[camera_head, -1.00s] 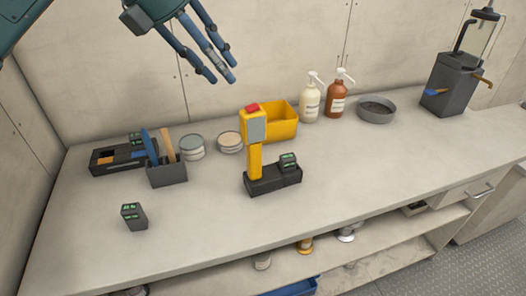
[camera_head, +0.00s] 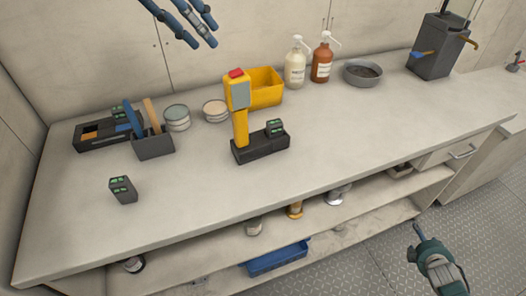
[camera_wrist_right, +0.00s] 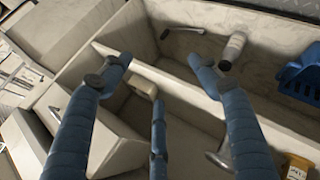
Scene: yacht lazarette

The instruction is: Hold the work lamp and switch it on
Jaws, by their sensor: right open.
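The work lamp (camera_head: 240,127) stands upright on the bench, with a yellow body, a grey lens panel and a red top piece (camera_head: 236,73). It rises from a black base (camera_head: 260,148) that also carries a small dark block with green marks (camera_head: 275,128). My left gripper (camera_head: 203,42) is at the top edge, above and left of the lamp, empty, its fingers apart. My right gripper (camera_head: 420,232) is low at the right, in front of the bench. In the right wrist view its fingers (camera_wrist_right: 158,72) are spread and empty. The lamp is not in that view.
A yellow bin (camera_head: 266,83), two pump bottles (camera_head: 296,65) and a bowl (camera_head: 362,72) stand behind the lamp. A tool caddy (camera_head: 153,146), tins (camera_head: 177,117) and a loose dark block (camera_head: 122,190) are left. The lower shelf holds a blue crate (camera_head: 275,262). The bench front is mostly clear.

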